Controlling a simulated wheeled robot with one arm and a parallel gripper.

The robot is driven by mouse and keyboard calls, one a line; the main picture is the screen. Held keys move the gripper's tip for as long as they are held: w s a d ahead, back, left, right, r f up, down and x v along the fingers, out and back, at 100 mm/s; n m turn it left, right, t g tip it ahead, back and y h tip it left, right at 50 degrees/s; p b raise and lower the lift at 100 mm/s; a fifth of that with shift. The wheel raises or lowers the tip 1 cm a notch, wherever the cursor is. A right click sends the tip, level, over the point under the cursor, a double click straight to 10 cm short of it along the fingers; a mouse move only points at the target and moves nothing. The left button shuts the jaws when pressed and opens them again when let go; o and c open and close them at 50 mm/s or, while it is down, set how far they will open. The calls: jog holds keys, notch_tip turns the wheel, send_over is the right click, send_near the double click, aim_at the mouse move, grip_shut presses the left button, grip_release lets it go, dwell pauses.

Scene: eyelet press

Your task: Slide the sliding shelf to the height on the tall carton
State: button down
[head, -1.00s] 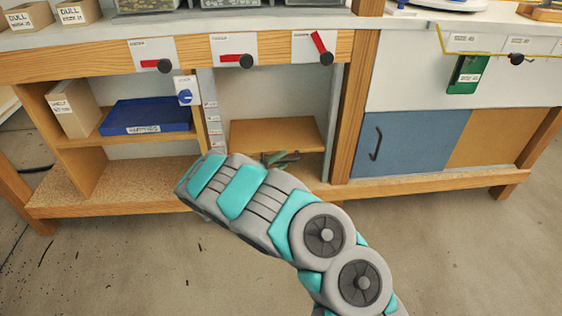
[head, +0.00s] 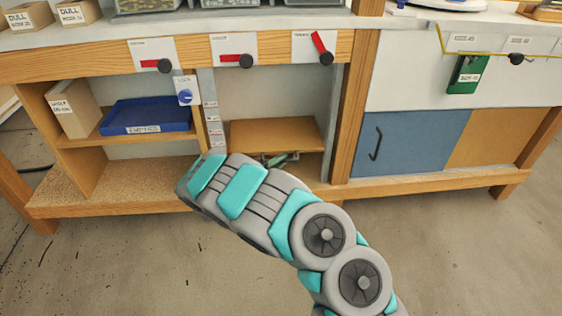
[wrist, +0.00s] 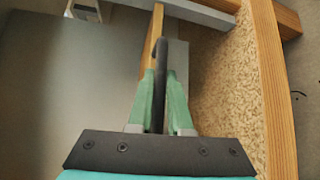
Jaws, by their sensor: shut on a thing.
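The sliding shelf (head: 275,134) is a flat wooden board in the open middle bay under the bench. My gripper (head: 280,160) is at its front edge, partly hidden behind my own arm. In the wrist view my green fingers (wrist: 162,100) are shut on the dark handle (wrist: 158,65), with the board (wrist: 153,38) seen nearly edge-on beyond. The tall carton (head: 73,110) stands upright in the left bay, with a printed label too small to read surely. A pale upright strip with several small labels (head: 211,115) runs beside the shelf's left side.
A blue knob (head: 185,97) sits on a white plate left of the strip. A blue tray marked EMPTIES (head: 146,116) lies on the left bay's shelf. Red-handled levers (head: 238,60) line the bench front above. A wooden post (head: 352,105) bounds the bay at right.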

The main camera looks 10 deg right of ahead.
dwell(0.9)
notch_tip(320, 180, up, 10)
jog(key=shift+r+b, duration=0.15)
jog(key=shift+b, duration=0.7)
jog(key=c, duration=0.8)
grip_release()
jog(key=shift+c, duration=0.2)
jog(key=f+v, duration=0.1)
jog(key=v, duration=0.6)
jog(key=shift+s+a+r, duration=0.2)
jog(key=shift+a+r, duration=0.1)
jog(key=shift+r, duration=0.15)
